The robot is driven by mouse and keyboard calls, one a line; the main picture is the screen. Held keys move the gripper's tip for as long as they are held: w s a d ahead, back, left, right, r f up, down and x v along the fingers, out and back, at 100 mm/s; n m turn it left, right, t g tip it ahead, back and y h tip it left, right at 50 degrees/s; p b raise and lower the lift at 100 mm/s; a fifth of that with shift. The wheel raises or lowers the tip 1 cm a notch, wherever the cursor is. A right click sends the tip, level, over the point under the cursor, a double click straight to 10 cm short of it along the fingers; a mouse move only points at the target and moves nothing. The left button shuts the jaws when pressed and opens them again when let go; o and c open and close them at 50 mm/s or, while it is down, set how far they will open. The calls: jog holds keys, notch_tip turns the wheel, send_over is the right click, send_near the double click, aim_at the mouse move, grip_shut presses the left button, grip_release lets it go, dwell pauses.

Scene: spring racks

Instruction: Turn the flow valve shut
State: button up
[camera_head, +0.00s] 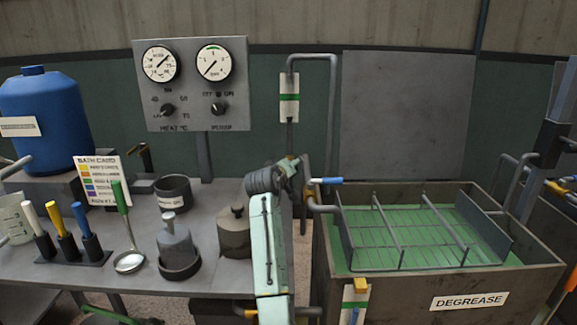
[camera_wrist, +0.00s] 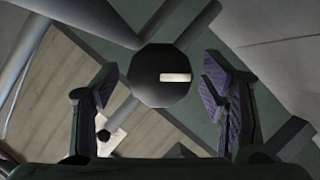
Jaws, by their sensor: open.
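A dark round knob (camera_wrist: 163,88) with a short white bar across its face shows in the wrist view, in front of grey pipes. I take it for the flow valve, but no label shows. My gripper (camera_wrist: 159,70) is open, with one finger on each side of the knob and a visible gap on both sides. Nothing is held. In the head view my pale green arm reaches up to the pipe beside the tank and hides most of this spot. A blue-tipped lever (camera_head: 329,181) sticks out to the right there.
A grey panel (camera_head: 226,88) with two gauges and two knobs stands behind the bench. The bench (camera_head: 110,278) holds a blue drum (camera_head: 42,108), coloured-handled tools and several vessels. The degrease tank (camera_head: 400,297) with a wire rack (camera_head: 402,235) is at the right. Pipes (camera_head: 333,105) rise between them.

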jog(key=shift+w, duration=0.2)
jog(key=shift+c, duration=0.6)
jog(key=c, duration=1.1)
